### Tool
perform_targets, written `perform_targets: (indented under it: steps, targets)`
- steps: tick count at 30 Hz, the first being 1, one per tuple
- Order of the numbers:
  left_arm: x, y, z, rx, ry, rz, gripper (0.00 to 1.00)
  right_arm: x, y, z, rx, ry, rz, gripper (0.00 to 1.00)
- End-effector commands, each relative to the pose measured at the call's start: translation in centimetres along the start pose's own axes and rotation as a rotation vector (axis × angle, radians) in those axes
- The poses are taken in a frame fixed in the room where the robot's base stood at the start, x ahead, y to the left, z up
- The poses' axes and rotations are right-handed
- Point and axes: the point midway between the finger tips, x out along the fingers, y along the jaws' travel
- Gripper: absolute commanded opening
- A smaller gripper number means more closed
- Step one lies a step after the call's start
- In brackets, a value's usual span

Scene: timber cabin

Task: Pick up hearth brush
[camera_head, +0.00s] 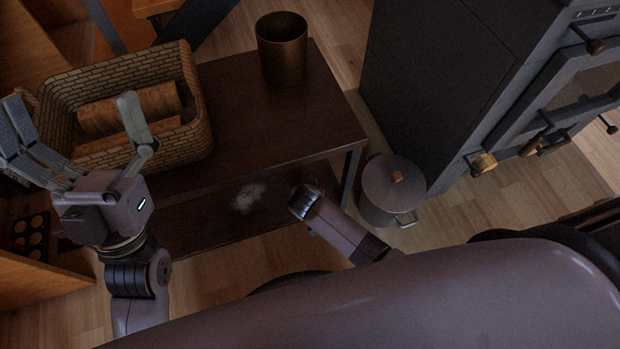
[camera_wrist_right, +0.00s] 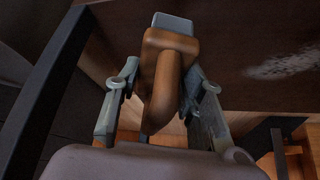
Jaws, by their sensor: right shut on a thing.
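In the right wrist view, the hearth brush (camera_wrist_right: 163,90) has a brown wooden handle and block with a grey end at the top. My right gripper (camera_wrist_right: 162,72) has one finger on each side of the handle and is shut on it. In the head view the brush and the right fingers are hidden; only my right arm shows in front of the low table. My left gripper (camera_head: 72,104) is open and empty, its fingers spread above the front left of the wicker basket.
A dark wooden table (camera_head: 290,130) carries the wicker basket (camera_head: 197,105) of logs and a brass-coloured pot (camera_head: 282,50). A pale patch (camera_head: 248,195) lies on its lower shelf. A lidded grey pot (camera_head: 390,190) stands between table and dark stove (camera_head: 450,80).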

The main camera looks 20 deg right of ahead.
Motion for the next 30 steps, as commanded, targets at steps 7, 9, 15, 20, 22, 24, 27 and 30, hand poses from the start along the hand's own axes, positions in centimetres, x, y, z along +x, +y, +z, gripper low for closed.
perform_targets:
  steps: [7,9,15,20,22,24,27,30]
  targets:
    - [-0.6,-0.8,6.9,0.021,-0.395,-0.012,1.0,-3.5,0.0,5.5,0.001,-0.004,-0.001,0.01]
    - [-1.3,-1.0,8.5,0.025,-0.488,-0.016,1.0,-4.3,0.0,6.9,0.002,-0.004,-0.001,0.01]
    - [-3.2,-1.4,11.2,0.032,-0.661,-0.024,1.0,-6.0,0.0,10.2,0.002,-0.001,-0.001,0.01]
    - [-3.9,-1.6,12.0,0.034,-0.718,-0.026,1.0,-6.6,-0.1,11.4,0.002,0.001,-0.001,0.01]
    - [-4.1,-1.6,12.2,0.035,-0.728,-0.027,1.0,-6.8,-0.1,11.6,0.001,0.002,-0.001,0.01]
    - [-4.2,-1.6,12.2,0.035,-0.733,-0.027,1.0,-6.8,-0.1,11.7,0.001,0.002,-0.001,0.01]
    - [-4.2,-1.6,12.2,0.035,-0.734,-0.027,1.0,-6.8,-0.1,11.7,0.001,0.002,-0.001,0.01]
    - [-4.2,-1.6,12.2,0.035,-0.734,-0.027,1.0,-6.8,-0.1,11.8,0.001,0.002,-0.001,0.01]
